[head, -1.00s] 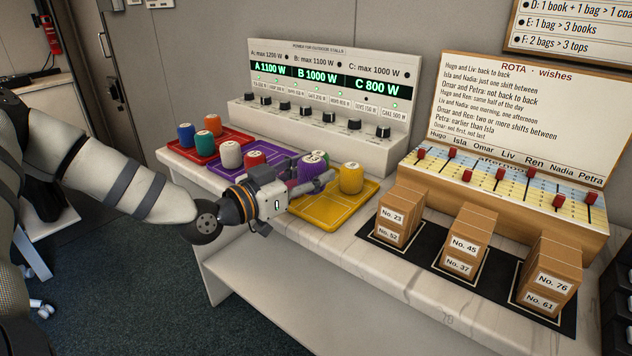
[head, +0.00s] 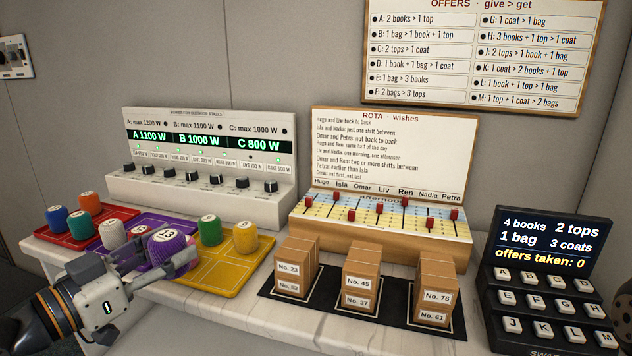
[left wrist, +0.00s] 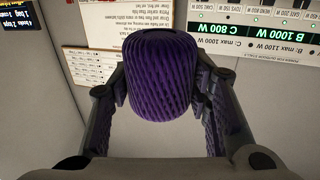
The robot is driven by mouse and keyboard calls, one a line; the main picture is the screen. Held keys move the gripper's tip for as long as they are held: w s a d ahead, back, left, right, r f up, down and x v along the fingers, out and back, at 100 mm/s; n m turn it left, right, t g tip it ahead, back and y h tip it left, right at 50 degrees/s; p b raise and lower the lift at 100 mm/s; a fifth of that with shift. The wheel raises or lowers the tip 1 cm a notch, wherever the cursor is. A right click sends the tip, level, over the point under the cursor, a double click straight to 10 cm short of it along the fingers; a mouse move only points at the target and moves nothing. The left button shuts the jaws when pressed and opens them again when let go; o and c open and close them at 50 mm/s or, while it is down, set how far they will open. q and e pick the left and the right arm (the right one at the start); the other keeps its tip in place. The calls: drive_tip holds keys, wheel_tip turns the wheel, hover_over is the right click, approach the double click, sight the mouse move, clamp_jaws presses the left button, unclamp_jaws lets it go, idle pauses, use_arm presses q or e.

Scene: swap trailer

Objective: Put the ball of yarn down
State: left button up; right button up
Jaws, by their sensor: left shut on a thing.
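A purple ball of yarn (head: 168,243) with a round white label on top, reading 13, is in my left gripper (head: 172,266). The gripper's two fingers are shut on its sides; the left wrist view shows the yarn (left wrist: 160,75) between the fingers (left wrist: 160,105). In the head view the yarn overlaps the right side of the purple tray (head: 133,257), left of the yellow tray (head: 222,282). I cannot tell whether its bottom touches anything; my gripper hides it.
A red tray (head: 70,241) holds blue (head: 57,219) and orange (head: 90,203) yarn. White yarn (head: 112,235) stands on the purple tray. Green (head: 210,232) and yellow (head: 244,238) yarn stand at the yellow tray. A power panel (head: 200,195) stands behind; boxes (head: 293,268) stand right.

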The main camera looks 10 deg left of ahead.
sight(150, 241)
use_arm(q)
drive_tip(key=s+d+f+m+g+h, duration=0.4)
drive_tip(key=d+f+m+g+h, duration=0.2)
drive_tip(key=d, duration=0.8)
wheel_tip(150, 241, down, 4)
drive_tip(key=m+h, duration=0.1)
drive_tip(key=h, duration=0.1)
drive_tip(key=shift+s+d+r+g+h, duration=0.15)
drive_tip(key=shift+r+g+h, duration=0.05)
drive_tip(key=shift+g+h, duration=0.1)
drive_tip(key=shift+d, duration=0.1)
drive_tip(key=w+a+r+n+t+y, duration=0.1)
drive_tip(key=a+r+n+t+y, duration=0.1)
drive_tip(key=a, duration=0.3)
drive_tip(key=w+a+r+n+t+y, duration=0.1)
drive_tip(key=a+r+n+t+y, duration=0.1)
drive_tip(key=a+r+y, duration=0.3)
drive_tip(key=w+a+r+n+t+y, duration=0.2)
drive_tip(key=a+r+n+t+y, duration=0.1)
drive_tip(key=a, duration=0.4)
drive_tip(key=shift+a+r+n, duration=0.1)
drive_tip(key=shift+r+n, duration=0.35)
drive_tip(key=shift+n, duration=0.25)
drive_tip(key=shift+w, duration=0.15)
